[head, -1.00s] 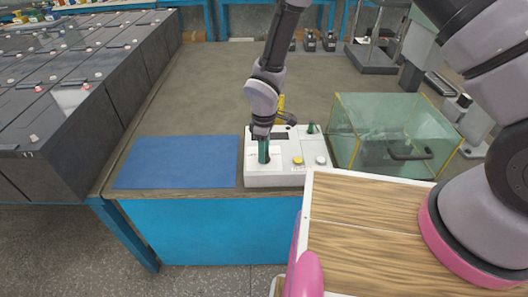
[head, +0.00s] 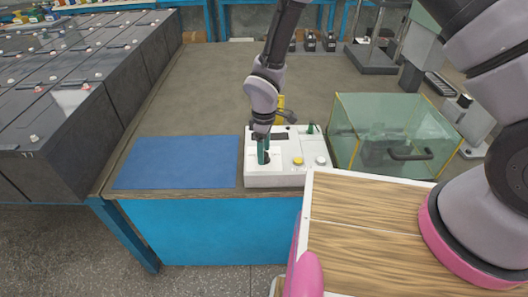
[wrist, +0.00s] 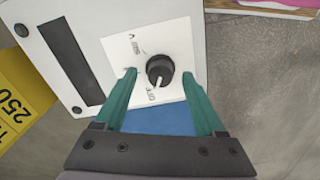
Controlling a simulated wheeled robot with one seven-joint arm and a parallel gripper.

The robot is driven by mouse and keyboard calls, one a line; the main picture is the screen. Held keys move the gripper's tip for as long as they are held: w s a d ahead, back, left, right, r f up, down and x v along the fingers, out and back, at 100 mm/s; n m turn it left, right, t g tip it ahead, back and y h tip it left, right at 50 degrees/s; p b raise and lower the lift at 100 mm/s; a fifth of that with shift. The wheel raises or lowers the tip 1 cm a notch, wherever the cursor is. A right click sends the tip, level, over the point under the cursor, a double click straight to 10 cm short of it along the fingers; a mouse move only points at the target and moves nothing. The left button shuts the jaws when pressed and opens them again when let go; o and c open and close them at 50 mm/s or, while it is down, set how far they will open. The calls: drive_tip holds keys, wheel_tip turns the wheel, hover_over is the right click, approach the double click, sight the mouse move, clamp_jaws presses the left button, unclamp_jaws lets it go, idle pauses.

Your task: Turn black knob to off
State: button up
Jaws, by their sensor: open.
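The black knob (wrist: 160,68) sits on a white plate on the white control box (wrist: 82,20). A pale mark on the knob points down toward the lettering that reads like OFF. A second label lies above and left of the knob, too small to read surely. My gripper (wrist: 158,76) is open, with one green finger on each side of the knob; I see gaps, so it does not grip it. In the head view, my gripper (head: 264,152) hangs over the left part of the control box (head: 275,180), partly hiding the knob.
The box has a yellow button (head: 298,161) and a white button (head: 321,161). A blue mat (head: 180,162) lies to its left and a glass case (head: 390,130) stands to its right. Battery blocks (head: 60,130) are at far left.

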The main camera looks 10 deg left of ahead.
wheel_tip(320, 180, up, 10)
idle(0.3)
idle(0.3)
drive_tip(key=w+d+r+m+t+y, duration=0.1)
drive_tip(key=w+d+r+m, duration=0.3)
drive_tip(key=d+r, duration=0.6)
drive_tip(key=w+d+r+m+t, duration=0.1)
drive_tip(key=w+d+r+m, duration=0.35)
drive_tip(key=d+r, duration=0.6)
drive_tip(key=s+d+r+m+t, duration=0.2)
drive_tip(key=s+d+r+m, duration=0.4)
drive_tip(key=s+d+r, duration=0.1)
drive_tip(key=s+d+r+m+t+y, duration=0.1)
drive_tip(key=s+d+r+m+t, duration=0.2)
drive_tip(key=s+d+r+m, duration=0.4)
drive_tip(key=shift+d+r, duration=1.7)
drive_tip(key=shift+r, duration=0.6)
